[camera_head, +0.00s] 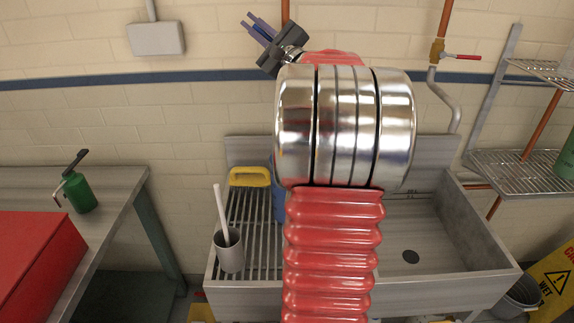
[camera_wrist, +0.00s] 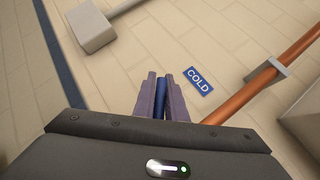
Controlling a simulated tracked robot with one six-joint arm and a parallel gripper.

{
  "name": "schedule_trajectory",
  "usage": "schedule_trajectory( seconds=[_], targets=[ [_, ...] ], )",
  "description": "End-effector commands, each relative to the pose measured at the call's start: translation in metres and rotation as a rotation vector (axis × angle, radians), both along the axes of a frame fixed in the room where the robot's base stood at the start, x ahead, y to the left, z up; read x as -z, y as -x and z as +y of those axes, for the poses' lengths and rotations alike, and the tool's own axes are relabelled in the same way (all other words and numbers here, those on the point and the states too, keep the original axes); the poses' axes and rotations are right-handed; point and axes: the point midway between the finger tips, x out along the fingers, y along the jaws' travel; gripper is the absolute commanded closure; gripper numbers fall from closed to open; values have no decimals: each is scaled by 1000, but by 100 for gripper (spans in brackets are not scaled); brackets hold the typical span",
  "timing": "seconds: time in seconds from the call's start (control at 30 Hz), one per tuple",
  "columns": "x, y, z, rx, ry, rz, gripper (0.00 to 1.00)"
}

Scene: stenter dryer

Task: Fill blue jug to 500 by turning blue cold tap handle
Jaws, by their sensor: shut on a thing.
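My gripper (camera_head: 262,30) is raised against the back wall, above the sink's left part. In the wrist view my gripper (camera_wrist: 160,92) has its two purple-grey fingers closed around a narrow blue piece, the cold tap handle (camera_wrist: 160,103). A blue COLD label (camera_wrist: 198,81) is on the wall just right of the fingers. In the head view a sliver of blue, seemingly the blue jug (camera_head: 279,200), shows at the left edge of my red arm. My arm hides most of it, so its water level and marks cannot be seen. The tap's spout is hidden too.
The metal sink (camera_head: 435,230) has a ribbed drainboard with a yellow item (camera_head: 250,177) and a grey cup (camera_head: 229,252). A copper pipe (camera_wrist: 265,85) runs near my gripper. A red-handled tap (camera_head: 460,57) is at right. A wire rack (camera_head: 520,175) stands far right.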

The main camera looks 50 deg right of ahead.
Motion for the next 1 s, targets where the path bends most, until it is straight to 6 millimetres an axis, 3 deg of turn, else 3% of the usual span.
schedule_trajectory(
  seconds=[0.27,0.63,1.0],
  targets=[
    [5,0,-2,3,-14,1,100],
    [-10,13,-13,4,-156,-174,100],
    [-11,14,-14,4,-164,-185,100]
  ],
)
